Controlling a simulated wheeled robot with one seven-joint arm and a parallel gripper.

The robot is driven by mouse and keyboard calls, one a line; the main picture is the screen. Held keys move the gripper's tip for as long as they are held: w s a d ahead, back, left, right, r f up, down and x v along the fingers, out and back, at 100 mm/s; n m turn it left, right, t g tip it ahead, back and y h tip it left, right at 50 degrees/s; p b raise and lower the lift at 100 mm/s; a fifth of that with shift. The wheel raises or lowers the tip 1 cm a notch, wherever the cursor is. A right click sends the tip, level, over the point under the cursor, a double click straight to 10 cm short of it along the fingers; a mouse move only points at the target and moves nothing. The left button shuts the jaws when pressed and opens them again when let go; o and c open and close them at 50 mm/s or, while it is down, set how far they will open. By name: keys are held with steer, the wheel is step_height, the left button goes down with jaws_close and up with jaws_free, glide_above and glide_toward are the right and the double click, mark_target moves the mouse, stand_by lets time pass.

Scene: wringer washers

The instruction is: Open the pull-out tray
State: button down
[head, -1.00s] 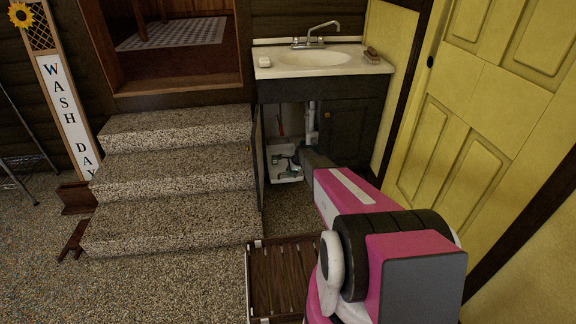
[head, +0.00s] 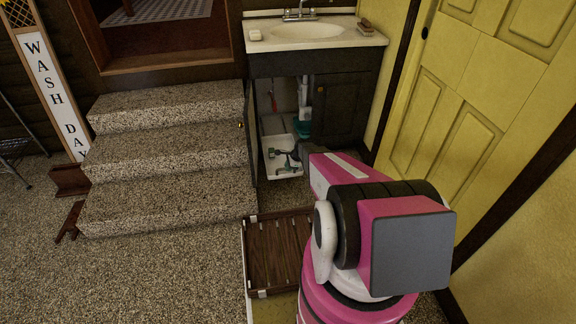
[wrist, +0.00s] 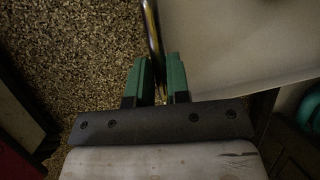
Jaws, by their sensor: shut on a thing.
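The white pull-out tray (head: 283,171) is partly out of the open lower left of the sink cabinet (head: 346,105). My gripper (head: 283,155) is at the tray, seen past my pink arm. In the wrist view, the green fingers of my gripper (wrist: 160,80) are closed around a thin metal bar (wrist: 152,40) along the edge of the tray. The pale tray surface (wrist: 235,45) lies to the right of the fingers. The exact contact between fingertips and bar is partly hidden by the fingers.
Speckled stone steps (head: 165,160) stand left of the cabinet, beside its open door (head: 251,130). A teal object (head: 303,130) is inside the cabinet. A yellow door (head: 470,120) is at the right. A slatted wooden crate (head: 280,255) is on the floor in front.

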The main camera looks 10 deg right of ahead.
steer(key=c, duration=1.1)
jaws_free()
steer(key=shift+r, duration=0.15)
steer(key=v, duration=1)
steer(key=shift+d+r, duration=0.15)
steer(key=shift+r, duration=0.15)
steer(key=shift+s, duration=0.1)
steer(key=s+a+r+n+g+h, duration=0.1)
steer(key=s+a+r+n+h, duration=0.1)
steer(key=s+r+n, duration=0.6)
steer(key=s+a+r+n+g+h, duration=0.1)
steer(key=s+a+r+n+h, duration=0.1)
steer(key=s+r+n, duration=0.7)
steer(key=s+a+r, duration=0.1)
steer(key=s+r, duration=0.6)
steer(key=s, duration=0.2)
steer(key=shift+s+a+n+h, duration=0.15)
steer(key=shift+a+n+h, duration=0.1)
steer(key=shift+n+h, duration=0.05)
